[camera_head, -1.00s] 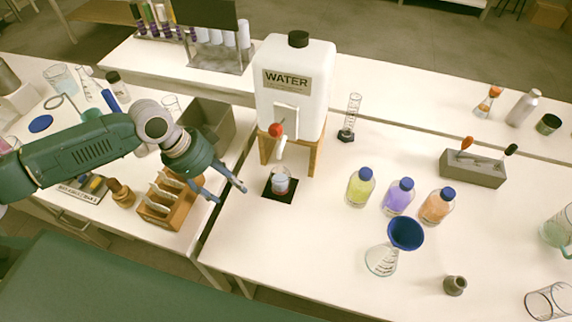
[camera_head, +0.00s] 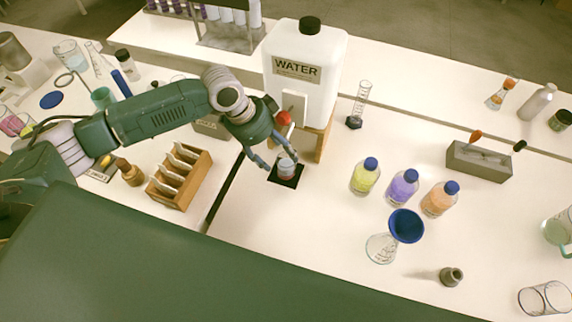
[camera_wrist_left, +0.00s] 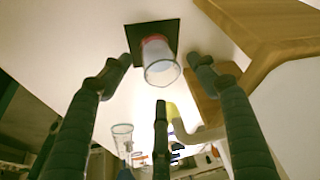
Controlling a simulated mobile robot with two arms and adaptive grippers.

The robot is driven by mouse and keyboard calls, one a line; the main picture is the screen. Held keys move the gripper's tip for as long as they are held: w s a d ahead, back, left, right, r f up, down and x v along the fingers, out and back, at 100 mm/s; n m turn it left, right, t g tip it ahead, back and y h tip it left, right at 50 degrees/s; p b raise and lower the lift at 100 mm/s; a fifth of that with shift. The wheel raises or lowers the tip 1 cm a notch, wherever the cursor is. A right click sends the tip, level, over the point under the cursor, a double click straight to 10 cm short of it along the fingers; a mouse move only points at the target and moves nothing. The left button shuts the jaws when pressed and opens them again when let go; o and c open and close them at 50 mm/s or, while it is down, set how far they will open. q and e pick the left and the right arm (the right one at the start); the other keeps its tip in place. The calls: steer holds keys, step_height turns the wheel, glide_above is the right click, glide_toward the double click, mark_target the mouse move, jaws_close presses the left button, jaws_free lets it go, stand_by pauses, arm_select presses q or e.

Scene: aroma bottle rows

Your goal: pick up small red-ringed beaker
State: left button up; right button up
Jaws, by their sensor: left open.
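The small red-ringed beaker (camera_head: 287,170) stands on a black square mat (camera_head: 290,182) under the tap of the water tank. In the left wrist view the clear beaker (camera_wrist_left: 160,66) shows a red band near its far end, and the mat (camera_wrist_left: 168,27) lies behind it. My left gripper (camera_head: 279,159) is open, its fingers at the beaker. In the left wrist view the gripper's fingers (camera_wrist_left: 160,72) spread on both sides of the beaker, with gaps, and a third finger is below it. My right gripper is not in view.
The white water tank (camera_head: 304,65) on its wooden stand (camera_head: 325,140) is close beside the gripper, with a red-handled tap (camera_head: 283,118). Yellow (camera_head: 365,177), purple (camera_head: 402,187) and orange (camera_head: 439,199) bottles stand to the right. A wooden rack (camera_head: 180,176) stands left.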

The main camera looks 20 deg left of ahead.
mark_target(286, 161)
arm_select(q)
steer(key=x, duration=0.4)
steer(key=shift+w+d+f+p, duration=0.15)
steer(key=shift+d+f+p, duration=0.1)
steer(key=shift+d+p, duration=0.1)
steer(key=shift+f, duration=0.25)
steer(key=c, duration=1.2)
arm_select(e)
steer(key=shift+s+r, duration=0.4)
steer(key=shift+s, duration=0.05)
